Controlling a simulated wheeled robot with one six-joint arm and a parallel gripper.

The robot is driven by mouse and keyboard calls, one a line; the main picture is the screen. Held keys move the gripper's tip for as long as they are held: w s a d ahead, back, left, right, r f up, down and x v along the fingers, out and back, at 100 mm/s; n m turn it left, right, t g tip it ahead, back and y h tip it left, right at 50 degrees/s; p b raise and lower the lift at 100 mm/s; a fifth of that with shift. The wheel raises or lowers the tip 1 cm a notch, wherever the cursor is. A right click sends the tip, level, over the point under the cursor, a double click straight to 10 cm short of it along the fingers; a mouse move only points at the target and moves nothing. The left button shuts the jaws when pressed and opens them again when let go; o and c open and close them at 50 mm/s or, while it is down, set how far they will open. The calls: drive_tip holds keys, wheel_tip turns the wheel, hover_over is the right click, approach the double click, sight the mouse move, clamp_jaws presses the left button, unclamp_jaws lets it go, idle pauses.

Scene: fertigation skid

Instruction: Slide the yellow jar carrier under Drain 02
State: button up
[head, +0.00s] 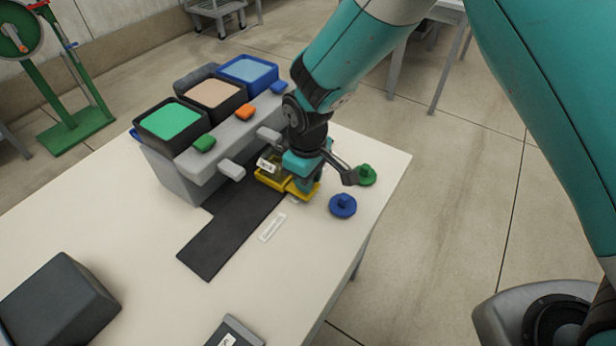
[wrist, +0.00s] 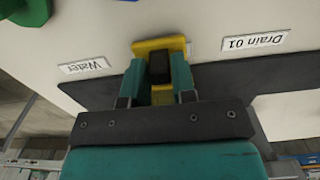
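The yellow jar carrier (head: 268,181) sits on the dark track at the right end of the bench unit, near the right grey spout (head: 268,134). A jar with a white label (head: 265,164) stands in it. My gripper (head: 303,183) is low over the carrier's near end. In the wrist view, my gripper's teal fingers (wrist: 159,82) lie against both sides of the black grip on the yellow plate (wrist: 158,45). A "Drain 01" label (wrist: 255,42) reads upside down there. I cannot make out a Drain 02 label. Another grey spout (head: 232,169) is further left.
The dark track (head: 225,237) runs clear towards the lower left. Green (head: 172,121), tan (head: 213,94) and blue (head: 247,70) tanks stand on the unit. A blue knob (head: 343,205) and a green knob (head: 366,175) are right of my gripper. A dark box (head: 62,300) is lower left.

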drive_tip(key=o, duration=0.3)
wheel_tip(320, 180, up, 18)
drive_tip(key=shift+f+b, duration=0.25)
drive_tip(key=shift+b, duration=0.05)
drive_tip(key=s+d+r+m+y, duration=0.1)
drive_tip(key=s+d+r, duration=0.2)
drive_tip(key=s, duration=0.4)
drive_tip(key=s+d+r+m+y+p, duration=0.1)
drive_tip(key=s+d+r, duration=0.1)
drive_tip(key=s+d, duration=0.3)
drive_tip(key=s+d+r+m+y+p, duration=0.1)
drive_tip(key=s+d+r+y, duration=0.1)
drive_tip(key=s, duration=0.6)
drive_tip(key=shift+s+d+r, duration=0.3)
drive_tip(key=shift+d+r, duration=0.55)
drive_tip(key=shift+d, duration=0.05)
